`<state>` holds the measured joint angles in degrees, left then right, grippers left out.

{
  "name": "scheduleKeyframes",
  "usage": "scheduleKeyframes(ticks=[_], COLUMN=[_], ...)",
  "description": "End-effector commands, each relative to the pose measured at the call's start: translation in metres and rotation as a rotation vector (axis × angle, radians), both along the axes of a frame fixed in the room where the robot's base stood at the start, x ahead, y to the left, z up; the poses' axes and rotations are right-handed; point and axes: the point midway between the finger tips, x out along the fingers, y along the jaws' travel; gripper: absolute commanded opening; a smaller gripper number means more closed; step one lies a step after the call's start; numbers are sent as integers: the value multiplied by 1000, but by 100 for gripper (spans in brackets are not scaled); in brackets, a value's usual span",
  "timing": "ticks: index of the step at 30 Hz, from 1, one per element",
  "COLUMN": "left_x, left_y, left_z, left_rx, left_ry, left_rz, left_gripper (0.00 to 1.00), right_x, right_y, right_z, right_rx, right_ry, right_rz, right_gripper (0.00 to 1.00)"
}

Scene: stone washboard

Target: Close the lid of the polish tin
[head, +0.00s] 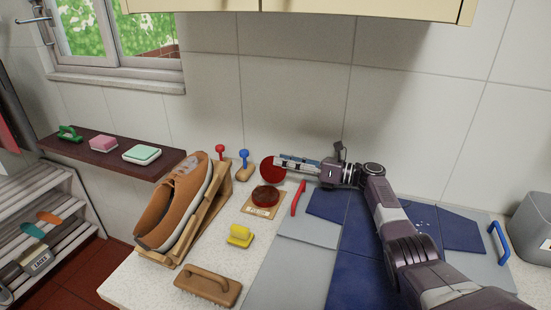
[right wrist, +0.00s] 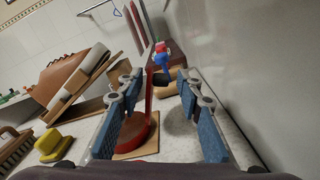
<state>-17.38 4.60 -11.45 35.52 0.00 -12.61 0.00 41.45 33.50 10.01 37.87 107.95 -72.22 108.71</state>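The polish tin (head: 265,196) stands on a tan card on the worktop, showing a dark brown top. Its red round lid (head: 272,171) stands upright at the tin's far side, open. In the right wrist view the tin (right wrist: 138,138) is low between the fingers, and the lid (right wrist: 150,98) appears nearly edge-on as a narrow red strip. My right gripper (head: 283,163) reaches in from the right at the lid's upper edge. In the right wrist view its blue-padded fingers (right wrist: 164,115) are spread wide; contact with the lid cannot be told. My left gripper is not in view.
A brown shoe (head: 178,207) on a wooden stand is left of the tin. A yellow brush (head: 240,236) and brown brush (head: 208,286) lie in front. A blue-knobbed dauber (head: 243,165) stands behind, and a red-handled tool (head: 298,197) lies right of the tin.

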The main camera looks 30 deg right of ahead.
Motion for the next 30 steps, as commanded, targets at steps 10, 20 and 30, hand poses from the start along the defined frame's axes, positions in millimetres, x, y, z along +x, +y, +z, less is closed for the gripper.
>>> scheduleKeyframes(ticks=[10, 20, 30], left_x=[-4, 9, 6], left_y=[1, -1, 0], left_z=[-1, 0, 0], left_rx=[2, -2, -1], left_ry=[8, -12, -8], left_rz=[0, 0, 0], left_gripper=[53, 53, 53], right_x=[24, 24, 24], right_y=[21, 21, 20], right_z=[0, 0, 0], right_rx=[1, -1, -1], right_ry=[1, 1, 1], right_rz=[0, 0, -1], right_gripper=[33, 21, 0])
